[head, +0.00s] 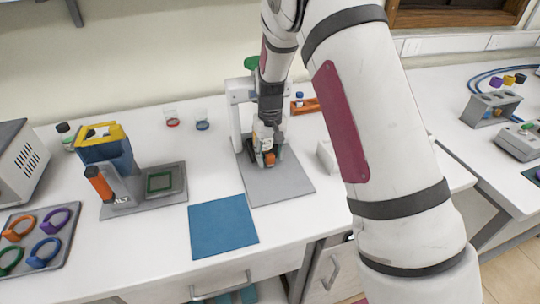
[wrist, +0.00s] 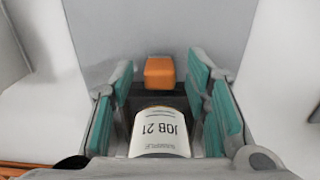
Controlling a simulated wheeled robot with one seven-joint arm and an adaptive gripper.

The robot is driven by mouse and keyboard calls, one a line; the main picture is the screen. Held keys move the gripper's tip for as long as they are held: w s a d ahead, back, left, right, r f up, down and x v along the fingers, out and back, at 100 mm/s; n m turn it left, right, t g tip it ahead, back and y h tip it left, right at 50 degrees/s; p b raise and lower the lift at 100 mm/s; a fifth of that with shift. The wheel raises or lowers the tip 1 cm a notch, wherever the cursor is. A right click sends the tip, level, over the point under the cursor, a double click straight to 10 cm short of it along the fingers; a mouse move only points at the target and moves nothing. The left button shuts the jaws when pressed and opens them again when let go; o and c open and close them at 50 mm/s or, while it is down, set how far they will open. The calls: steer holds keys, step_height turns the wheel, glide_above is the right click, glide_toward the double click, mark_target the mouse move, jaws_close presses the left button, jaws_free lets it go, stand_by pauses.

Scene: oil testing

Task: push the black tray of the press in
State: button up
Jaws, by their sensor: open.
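The press (head: 237,115) is a pale upright frame with a green knob on top, standing behind a grey base plate (head: 285,185). My gripper (head: 268,150) points down in front of the press and hides much of it. In the wrist view my gripper (wrist: 165,115) is open, with teal pads on both sides. The black tray (wrist: 182,101) shows between the fingers, with an orange block (wrist: 160,72) at its far end. A white sample labelled "JOB 21" (wrist: 160,132) sits between the fingers. I cannot tell whether the fingers touch anything.
A blue mat (head: 222,226) lies at the front. Two small cups (head: 202,120) stand at the back. A small white block (head: 327,156) is close on the right.

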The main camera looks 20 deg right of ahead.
step_height(320, 180, up, 12)
steer(key=shift+f, duration=0.2)
